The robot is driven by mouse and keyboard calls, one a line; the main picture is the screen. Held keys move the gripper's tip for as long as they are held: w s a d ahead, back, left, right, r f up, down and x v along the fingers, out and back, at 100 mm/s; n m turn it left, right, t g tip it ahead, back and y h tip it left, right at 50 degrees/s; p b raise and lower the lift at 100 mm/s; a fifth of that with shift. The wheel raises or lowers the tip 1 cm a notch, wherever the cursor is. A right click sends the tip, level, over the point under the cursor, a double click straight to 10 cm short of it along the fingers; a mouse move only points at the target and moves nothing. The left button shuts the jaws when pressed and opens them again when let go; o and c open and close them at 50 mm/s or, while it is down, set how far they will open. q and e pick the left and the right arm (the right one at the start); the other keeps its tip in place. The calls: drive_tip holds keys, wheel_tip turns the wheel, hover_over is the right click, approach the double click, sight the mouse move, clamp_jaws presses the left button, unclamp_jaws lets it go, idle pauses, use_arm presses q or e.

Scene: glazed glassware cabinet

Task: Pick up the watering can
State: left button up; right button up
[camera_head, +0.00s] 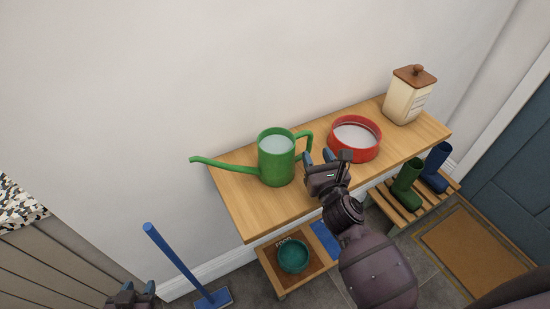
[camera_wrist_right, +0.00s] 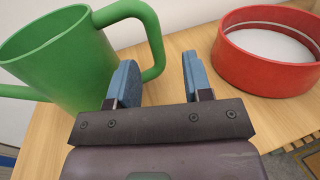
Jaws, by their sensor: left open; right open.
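The green watering can (camera_head: 276,162) stands upright on the wooden table, its long spout pointing left and its handle on the right. In the right wrist view the can (camera_wrist_right: 62,60) fills the upper left, with its handle (camera_wrist_right: 150,35) just beyond the fingers. My right gripper (camera_head: 318,157) is open and empty, close to the right of the can's handle; its two blue fingertips (camera_wrist_right: 158,78) show in the wrist view. I cannot tell whether a finger touches the handle. My left gripper (camera_head: 131,290) is open at the bottom left edge, far from the can.
A red round container (camera_head: 355,153) stands right of my right gripper, also in the wrist view (camera_wrist_right: 222,66). A cream canister (camera_head: 404,103) stands farther right on the table (camera_head: 240,205). Below are a teal bowl (camera_head: 293,270), boots (camera_head: 407,176) on a rack and a blue-handled broom (camera_head: 174,260).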

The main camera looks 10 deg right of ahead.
sight(310, 147)
drive_tip(key=shift+w+a+f, duration=0.1)
drive_tip(key=shift+w+a, duration=0.05)
drive_tip(key=shift+w, duration=0.75)
drive_tip(key=shift+w+a+f, duration=0.1)
drive_tip(key=shift+w+a, duration=0.05)
drive_tip(key=shift+w, duration=0.7)
drive_tip(key=shift+w+a+f, duration=0.1)
drive_tip(key=shift+w+a, duration=0.05)
drive_tip(key=shift+w, duration=0.75)
clamp_jaws()
drive_tip(key=shift+r, duration=0.15)
